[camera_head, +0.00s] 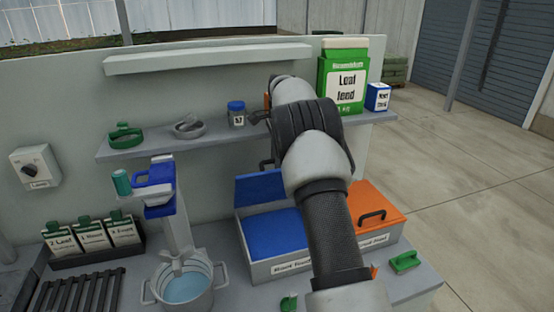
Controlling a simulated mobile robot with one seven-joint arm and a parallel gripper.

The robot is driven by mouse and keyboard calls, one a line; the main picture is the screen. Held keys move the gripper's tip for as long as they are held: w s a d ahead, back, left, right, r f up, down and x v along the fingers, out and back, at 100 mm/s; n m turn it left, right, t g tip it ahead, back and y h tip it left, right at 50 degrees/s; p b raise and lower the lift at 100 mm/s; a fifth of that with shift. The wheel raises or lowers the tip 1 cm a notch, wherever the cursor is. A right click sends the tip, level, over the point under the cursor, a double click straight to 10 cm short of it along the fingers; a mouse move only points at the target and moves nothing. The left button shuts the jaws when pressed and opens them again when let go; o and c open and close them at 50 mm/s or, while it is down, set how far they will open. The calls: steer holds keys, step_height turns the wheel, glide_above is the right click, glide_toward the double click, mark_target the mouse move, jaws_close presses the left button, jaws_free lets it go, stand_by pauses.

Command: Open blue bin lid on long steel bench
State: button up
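The blue bin (278,268) stands on the long steel bench (418,281), left of the orange-lidded bin. A blue panel (262,187) stands raised along its back edge and looks like its lid tilted up. A flat blue surface shows below it, inside the bin's grey walls. I see no handle clearly on the blue panel. My arm crosses in front of the bin's right side and hides part of it. My gripper is mostly hidden behind the arm; only small dark parts show left of it, and its fingers cannot be made out.
The orange bin lid (365,208) lies shut, with a black handle. A shelf (215,140) above holds a blue-capped jar (236,114), a green leaf feed pack (343,78) and clamps. A pot (186,285) of water stands left of the bin.

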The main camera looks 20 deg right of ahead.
steer(key=shift+w+d+r, duration=0.1)
steer(key=shift+w+r, duration=0.1)
steer(key=shift+r, duration=0.3)
